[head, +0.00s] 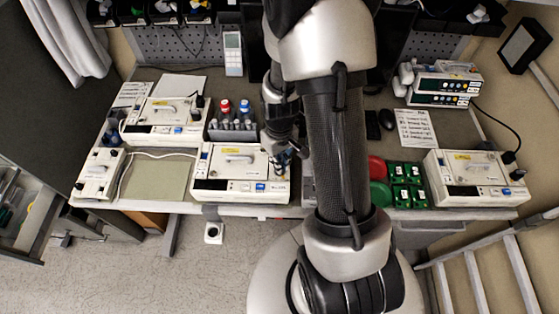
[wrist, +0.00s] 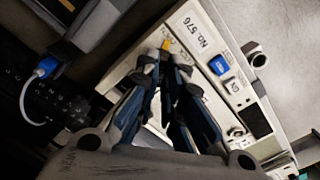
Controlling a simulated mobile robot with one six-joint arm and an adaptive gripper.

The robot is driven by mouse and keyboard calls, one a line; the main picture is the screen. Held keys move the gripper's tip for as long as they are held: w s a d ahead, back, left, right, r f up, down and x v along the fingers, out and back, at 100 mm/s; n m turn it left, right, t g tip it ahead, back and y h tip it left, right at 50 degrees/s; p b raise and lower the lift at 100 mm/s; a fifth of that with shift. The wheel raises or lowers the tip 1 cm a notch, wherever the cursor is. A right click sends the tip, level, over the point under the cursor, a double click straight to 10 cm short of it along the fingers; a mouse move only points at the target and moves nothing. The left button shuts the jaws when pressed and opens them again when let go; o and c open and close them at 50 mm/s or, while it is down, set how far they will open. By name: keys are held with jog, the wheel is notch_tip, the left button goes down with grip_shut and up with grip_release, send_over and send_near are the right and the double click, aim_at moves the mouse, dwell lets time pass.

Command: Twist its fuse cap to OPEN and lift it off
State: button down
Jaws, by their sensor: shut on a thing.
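The white infusion pump (head: 225,183) stands at the front middle of the bench in the head view. My gripper (head: 283,158) is at the pump's right end, partly behind my arm. In the wrist view my gripper (wrist: 168,62) has its dark blue fingers converging on the pump's end, beside a small yellow mark (wrist: 166,45). It is shut on the fuse cap, which the fingertips hide. The cap's turn cannot be read.
Other pumps stand at the back left (head: 165,118) and right (head: 470,178). A grey rack with red and blue caps (head: 232,127) is close behind the pump. Green parts (head: 405,185) lie right of my arm. A green mat (head: 158,178) is clear on the left.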

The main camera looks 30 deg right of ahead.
jog(key=c, duration=1.6)
grip_release()
jog(key=shift+c, duration=0.2)
notch_tip(320, 180, up, 6)
jog(key=p, duration=0.4)
